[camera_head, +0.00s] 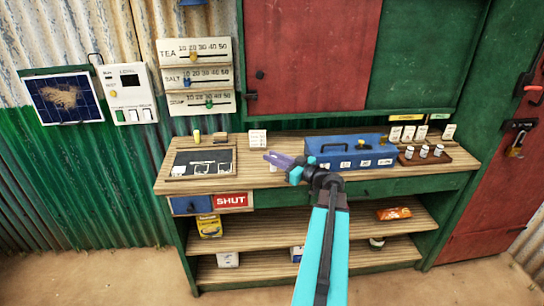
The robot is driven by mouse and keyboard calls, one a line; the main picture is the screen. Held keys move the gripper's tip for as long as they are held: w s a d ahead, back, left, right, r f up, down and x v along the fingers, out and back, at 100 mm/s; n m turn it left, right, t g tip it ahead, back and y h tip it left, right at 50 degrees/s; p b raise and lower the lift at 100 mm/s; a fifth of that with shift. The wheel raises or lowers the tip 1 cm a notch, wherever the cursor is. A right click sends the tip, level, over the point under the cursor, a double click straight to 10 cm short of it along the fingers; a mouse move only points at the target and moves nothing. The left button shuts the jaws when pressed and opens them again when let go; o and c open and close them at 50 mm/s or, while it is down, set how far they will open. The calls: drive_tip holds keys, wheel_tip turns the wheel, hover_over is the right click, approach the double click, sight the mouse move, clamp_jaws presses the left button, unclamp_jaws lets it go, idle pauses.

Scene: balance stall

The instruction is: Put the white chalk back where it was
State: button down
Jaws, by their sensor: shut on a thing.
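My gripper (278,162) is in the middle of the view, above the counter and left of the blue box. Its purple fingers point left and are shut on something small. A small pale bit, which looks like the white chalk (273,168), shows just below the fingertips; the fingers hide most of it. A dark slate (190,158) in a wooden frame lies on the left of the counter, with white cards along its near side. A small yellow piece (196,136) and a brown block (220,137) stand behind the slate.
A white price card (257,138) stands at the counter's back. The blue box (350,151) and a wooden rack with white bottles (424,158) occupy the right. A red SHUT sign (232,200) hangs on the front. Bare counter (248,172) shows between slate and gripper.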

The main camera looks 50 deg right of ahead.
drive_tip(key=shift+w+d+f+p, duration=0.15)
drive_tip(key=shift+w+d+p, duration=0.15)
drive_tip(key=shift+w+d, duration=0.95)
drive_tip(key=shift+w+d+f+p, duration=0.15)
drive_tip(key=shift+w+d+p, duration=0.1)
drive_tip(key=shift+w+d, duration=1)
drive_tip(key=shift+w+a, duration=0.15)
drive_tip(key=shift+a, duration=0.05)
drive_tip(key=shift+f, duration=0.1)
drive_tip(key=shift+f+p, duration=0.4)
drive_tip(key=shift+f, duration=1.25)
drive_tip(key=shift+f, duration=0.1)
drive_tip(key=c, duration=1.6)
unclamp_jaws()
